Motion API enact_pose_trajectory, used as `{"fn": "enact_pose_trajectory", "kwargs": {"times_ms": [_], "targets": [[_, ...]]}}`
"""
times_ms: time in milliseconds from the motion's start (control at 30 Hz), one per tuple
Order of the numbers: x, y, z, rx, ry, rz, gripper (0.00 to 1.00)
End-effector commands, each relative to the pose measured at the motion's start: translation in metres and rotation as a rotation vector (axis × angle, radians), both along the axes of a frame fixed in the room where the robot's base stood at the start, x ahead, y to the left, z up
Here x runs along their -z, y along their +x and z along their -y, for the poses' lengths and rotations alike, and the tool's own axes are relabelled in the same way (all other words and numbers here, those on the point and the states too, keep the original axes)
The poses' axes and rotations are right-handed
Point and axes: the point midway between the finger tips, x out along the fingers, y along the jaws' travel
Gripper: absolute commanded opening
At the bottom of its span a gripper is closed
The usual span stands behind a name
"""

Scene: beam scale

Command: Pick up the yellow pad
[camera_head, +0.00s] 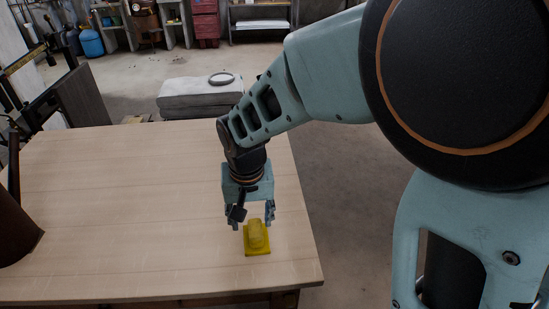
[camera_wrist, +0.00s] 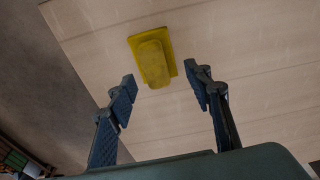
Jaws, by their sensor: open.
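The yellow pad (camera_head: 257,236) lies on the light wooden table, near its right front corner. It has a flat base with a raised, rounded block on top. In the wrist view the pad (camera_wrist: 153,58) is beyond the fingertips, between their lines. My gripper (camera_head: 250,217) points down just above and behind the pad in the head view, and its fingers are apart. In the wrist view the gripper (camera_wrist: 162,82) is open, with nothing between its fingers. I cannot tell the exact height of the fingertips above the table.
The wooden table (camera_head: 130,200) is clear around the pad. Its right edge is close by, with concrete floor beyond. A dark brown rounded object (camera_head: 14,232) stands at the table's left. A grey block (camera_head: 198,97) with a ring (camera_head: 221,79) on it is behind the table.

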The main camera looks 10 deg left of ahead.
Motion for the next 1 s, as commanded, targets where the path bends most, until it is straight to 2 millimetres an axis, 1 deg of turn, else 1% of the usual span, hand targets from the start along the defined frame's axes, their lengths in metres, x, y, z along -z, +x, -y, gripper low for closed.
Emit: {"fn": "enact_pose_trajectory", "kwargs": {"times_ms": [33, 167, 333, 400, 500, 767, 1000], "targets": [[0.005, 0.000, 0.000, -0.001, -0.002, -0.002, 0.46], [0.013, 0.002, 0.001, 0.000, -0.001, -0.001, 0.46], [0.039, 0.008, 0.007, 0.002, -0.002, -0.002, 0.46], [0.048, 0.009, 0.006, 0.000, -0.001, -0.002, 0.46], [0.057, 0.011, 0.006, 0.000, -0.001, -0.001, 0.46], [0.058, 0.012, 0.005, 0.000, 0.000, 0.001, 0.46], [0.058, 0.011, 0.005, 0.000, 0.000, 0.001, 0.21]]}}
